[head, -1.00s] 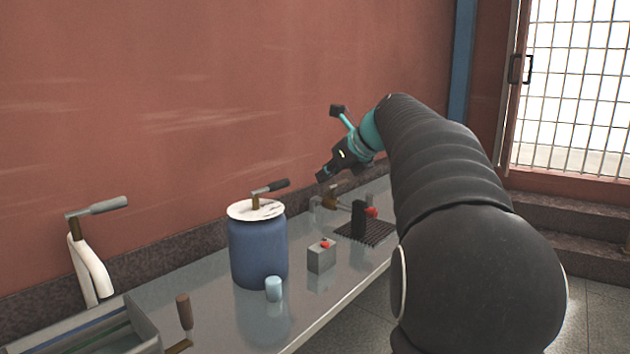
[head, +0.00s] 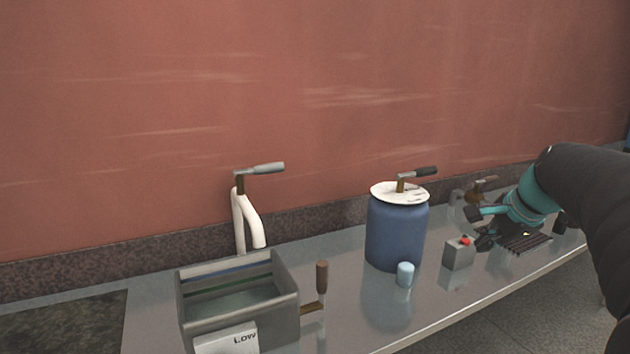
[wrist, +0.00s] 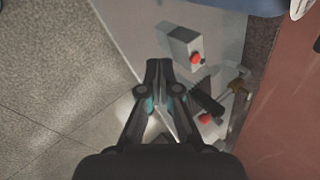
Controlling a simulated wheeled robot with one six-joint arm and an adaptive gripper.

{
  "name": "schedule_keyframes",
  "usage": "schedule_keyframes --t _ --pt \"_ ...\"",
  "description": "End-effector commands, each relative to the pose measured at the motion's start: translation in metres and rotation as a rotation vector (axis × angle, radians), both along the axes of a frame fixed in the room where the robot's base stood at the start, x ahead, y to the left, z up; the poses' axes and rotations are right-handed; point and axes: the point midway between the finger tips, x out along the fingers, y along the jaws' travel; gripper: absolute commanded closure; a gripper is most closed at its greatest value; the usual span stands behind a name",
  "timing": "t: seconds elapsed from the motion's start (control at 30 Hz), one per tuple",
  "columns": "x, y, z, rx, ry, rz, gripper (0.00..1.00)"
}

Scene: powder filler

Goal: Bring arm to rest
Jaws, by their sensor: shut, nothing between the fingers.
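My gripper (head: 486,240) is at the right of the head view, at the end of my dark arm with its teal wrist. It appears just right of a small grey box with a red button (head: 459,253), over the bench. In the wrist view my gripper (wrist: 160,64) has its black fingers together, with nothing between them. The grey box (wrist: 180,42) shows beyond the fingertips there, apart from them. My arm partly hides the black ribbed plate (head: 530,244).
The metal bench (head: 345,312) runs along a red wall. On it stand a blue drum (head: 395,235) with a crank on its white lid, a pale blue cup (head: 405,274), a grey bin (head: 287,310) with a side handle, and a white pipe (head: 240,222). Open floor (wrist: 45,120) lies beside the bench.

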Motion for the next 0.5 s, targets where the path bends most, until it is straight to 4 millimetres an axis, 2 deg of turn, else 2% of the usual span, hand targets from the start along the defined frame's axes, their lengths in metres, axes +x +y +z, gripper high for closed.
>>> schedule_keyframes --t 0.03,0.3,0.5 --pt "-0.016 0.014 -0.010 -0.076 0.016 0.106 1.00" --pt "-0.115 0.082 -0.067 -0.481 0.095 0.733 1.00" --pt "-0.183 0.123 -0.101 -0.667 0.113 1.049 1.00"
